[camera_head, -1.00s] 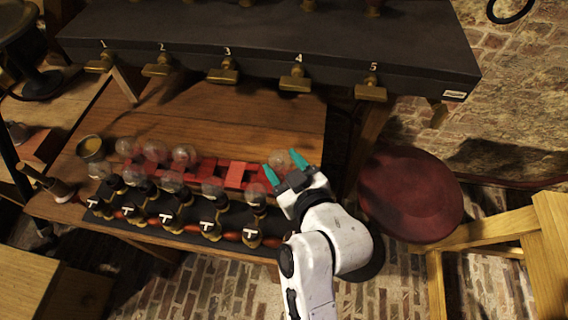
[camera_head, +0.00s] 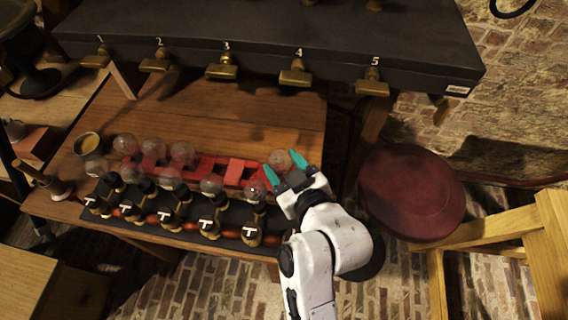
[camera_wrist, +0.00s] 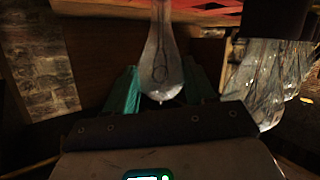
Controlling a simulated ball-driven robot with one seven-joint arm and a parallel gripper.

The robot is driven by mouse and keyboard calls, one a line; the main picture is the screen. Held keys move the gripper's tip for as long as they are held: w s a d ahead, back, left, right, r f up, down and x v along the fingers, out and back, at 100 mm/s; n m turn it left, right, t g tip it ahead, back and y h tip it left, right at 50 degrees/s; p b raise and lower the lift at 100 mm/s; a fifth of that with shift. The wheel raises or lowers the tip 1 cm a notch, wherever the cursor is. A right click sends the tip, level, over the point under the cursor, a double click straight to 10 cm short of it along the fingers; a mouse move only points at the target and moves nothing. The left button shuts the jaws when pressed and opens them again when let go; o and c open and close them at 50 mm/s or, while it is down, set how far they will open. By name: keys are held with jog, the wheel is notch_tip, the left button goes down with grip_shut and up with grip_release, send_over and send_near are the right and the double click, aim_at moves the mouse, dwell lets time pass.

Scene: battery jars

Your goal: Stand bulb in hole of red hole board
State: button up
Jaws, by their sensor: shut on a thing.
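My gripper (camera_head: 285,172) has two teal fingers and is shut on a clear glass bulb (camera_head: 279,161) at the right end of the red hole board (camera_head: 235,172). In the wrist view the bulb (camera_wrist: 162,62) hangs between the teal fingers, its rounded end toward my palm and its neck running off the top edge. Red board surface (camera_wrist: 215,14) shows behind the neck there. I cannot tell whether the bulb's base is in a hole. Several other bulbs, such as this one (camera_head: 182,152), stand at the board's left part.
A black rack (camera_head: 230,238) with several bulbs and T-marked fittings runs along the table's front edge, close to my gripper. A dark shelf with numbered brass taps (camera_head: 297,74) overhangs the back. A brass cup (camera_head: 88,145) stands left. A red stool (camera_head: 411,192) is at the right.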

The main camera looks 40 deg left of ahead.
jog(key=shift+f+b, duration=0.45)
jog(key=shift+f, duration=0.1)
jog(key=o, duration=1.2)
jog(key=shift+o, duration=0.2)
jog(key=shift+d, duration=0.15)
jog(key=b+v, duration=0.1)
jog(key=v, duration=0.9)
jog(key=shift+d+r, duration=0.2)
jog(key=shift+d, duration=0.05)
jog(key=shift+s, duration=0.1)
